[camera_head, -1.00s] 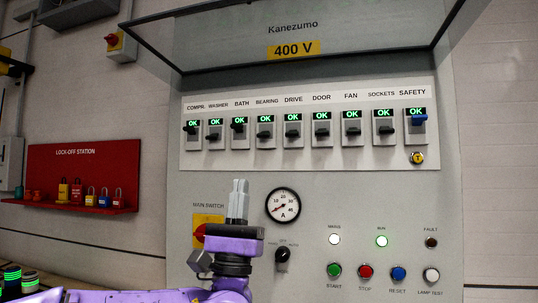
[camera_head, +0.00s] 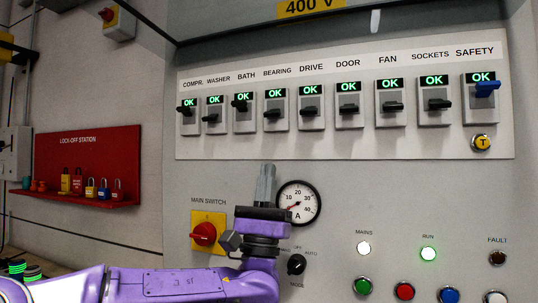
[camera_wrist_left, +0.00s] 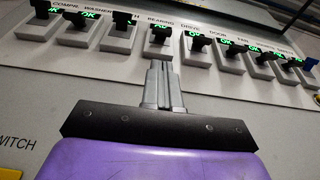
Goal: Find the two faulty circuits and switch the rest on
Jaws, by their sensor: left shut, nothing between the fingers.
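The breaker row (camera_head: 345,142) has lit green OK windows on all its switches. The COMPR. lever (camera_head: 188,109), BATH lever (camera_head: 241,103) and blue SAFETY lever (camera_head: 487,88) sit high. The WASHER (camera_head: 211,118), BEARING (camera_head: 272,113), DRIVE (camera_head: 309,110), DOOR (camera_head: 347,111), FAN (camera_head: 393,106) and SOCKETS (camera_head: 439,104) levers sit low. My left gripper (camera_head: 266,172) is shut and empty, pointing up just below the BEARING switch; in the left wrist view its fingertips (camera_wrist_left: 159,68) show under that switch, with contact unclear. My right gripper is out of view.
The ammeter (camera_head: 307,196) is right behind my fingers, its needle low. The red main switch (camera_head: 204,234) and mode knob (camera_head: 296,264) are beside my wrist. MAINS (camera_head: 364,248) and RUN (camera_head: 428,254) lamps are lit; FAULT (camera_head: 497,258) is dark. Padlocks hang on the red lock-off station (camera_head: 100,150).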

